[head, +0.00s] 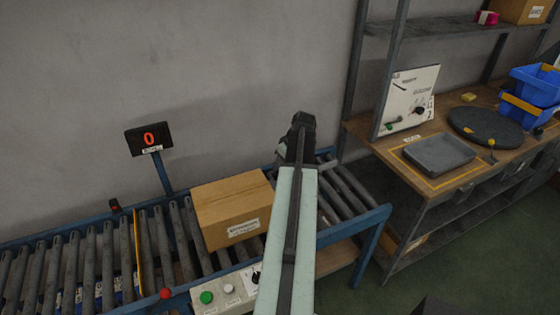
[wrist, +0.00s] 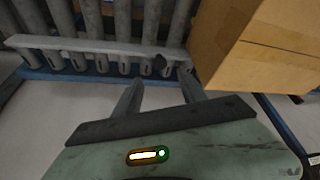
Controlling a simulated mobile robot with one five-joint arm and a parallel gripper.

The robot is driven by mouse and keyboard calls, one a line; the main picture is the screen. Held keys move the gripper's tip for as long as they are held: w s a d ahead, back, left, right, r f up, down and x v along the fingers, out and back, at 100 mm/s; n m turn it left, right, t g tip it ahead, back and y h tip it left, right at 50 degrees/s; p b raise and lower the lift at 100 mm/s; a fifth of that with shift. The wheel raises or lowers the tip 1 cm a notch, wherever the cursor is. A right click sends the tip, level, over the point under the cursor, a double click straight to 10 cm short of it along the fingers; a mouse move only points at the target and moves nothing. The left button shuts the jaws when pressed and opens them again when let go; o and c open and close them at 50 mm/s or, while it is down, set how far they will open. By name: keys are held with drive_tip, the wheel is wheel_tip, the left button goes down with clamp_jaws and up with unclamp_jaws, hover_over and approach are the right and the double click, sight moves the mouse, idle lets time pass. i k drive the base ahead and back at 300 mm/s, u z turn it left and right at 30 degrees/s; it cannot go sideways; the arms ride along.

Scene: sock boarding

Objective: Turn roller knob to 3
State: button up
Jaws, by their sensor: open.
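A small black knob (head: 256,275) sits on a white plate on the conveyor's front control panel, partly beside my arm in the head view. A green button (head: 207,297) and a white button (head: 229,288) are left of it. The black display (head: 149,139) on a blue post shows a red 0. My gripper (wrist: 160,88) is open and empty in the wrist view, its fingers pointing toward the grey rail and rollers. In the head view, my arm reaches over the conveyor, and its fingers cannot be made out. A small dark piece (wrist: 160,65) shows beyond the fingertips; I cannot tell what it is.
A cardboard box (head: 232,208) stands on the rollers, left of my arm; it also shows in the wrist view (wrist: 265,50). A red ball-shaped knob (head: 165,293) is on the front rail. A workbench (head: 390,148) with a grey tray and blue bins stands at the right.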

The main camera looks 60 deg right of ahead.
sight(256, 278)
drive_tip(key=z, duration=0.05)
drive_tip(key=k, duration=1)
drive_tip(key=u, duration=0.05)
